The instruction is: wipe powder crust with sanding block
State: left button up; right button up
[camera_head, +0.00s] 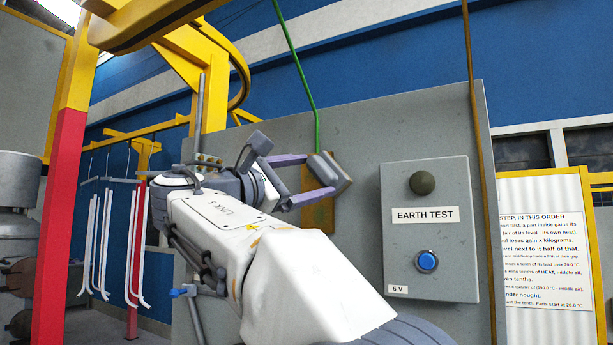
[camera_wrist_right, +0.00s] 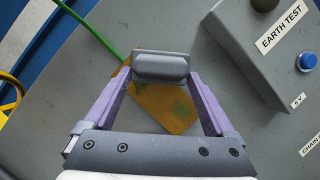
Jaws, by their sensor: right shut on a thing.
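My right gripper (camera_head: 318,176) has purple fingers and is shut on a grey sanding block (camera_head: 330,172). In the right wrist view the block (camera_wrist_right: 160,68) spans the gap between the fingertips (camera_wrist_right: 160,76). In the right wrist view the crust (camera_wrist_right: 158,112) shows below the block and between the fingers, with some greenish-grey spots. The block covers part of its upper end; whether it touches the crust I cannot tell. My left gripper is not in view.
The grey panel (camera_head: 360,125) carries an EARTH TEST box (camera_head: 430,270) with a blue button, right of the gripper. A green cable (camera_head: 300,75) runs down behind the block. A yellow and red frame (camera_head: 60,200) and hanging white tubes (camera_head: 105,245) stand left.

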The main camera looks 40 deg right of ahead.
jog(key=shift+w+d, duration=0.1)
jog(key=shift+d, duration=0.05)
jog(key=shift+w, duration=0.1)
dwell(0.3)
jog(key=shift+w+r, duration=0.1)
jog(key=shift+w, duration=0.05)
jog(key=shift+w+a+p, duration=0.45)
jog(key=shift+w+p, duration=0.2)
jog(key=shift+w, duration=0.2)
jog(key=shift+w+a+p, duration=0.25)
jog(key=shift+w+p, duration=0.1)
jog(key=shift+w, duration=0.2)
jog(key=shift+w+a+p, duration=0.2)
jog(key=shift+w+p, duration=0.15)
jog(key=shift+w, duration=0.2)
